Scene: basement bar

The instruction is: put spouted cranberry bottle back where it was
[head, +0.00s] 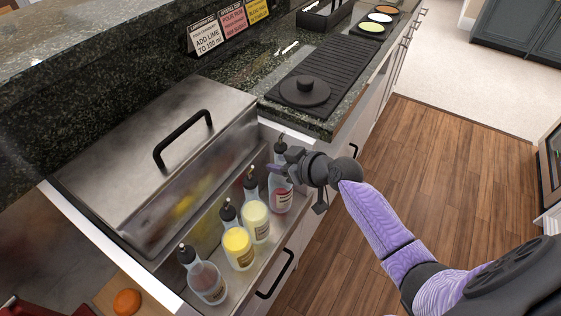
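A spouted bottle with dark red liquid (281,199), which looks like the cranberry one, is upright at the far end of a row of spouted bottles. My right gripper (284,170) is at its upper body, just below the black spout, and hides part of it. The fingers overlap the bottle, and I cannot tell whether they are closed on it. I also cannot tell whether its base rests on the rail floor or is slightly raised. My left gripper is not in view.
A black mat (330,78) and recipe cards (233,20) are on the counter. An orange (127,301) lies lower left.

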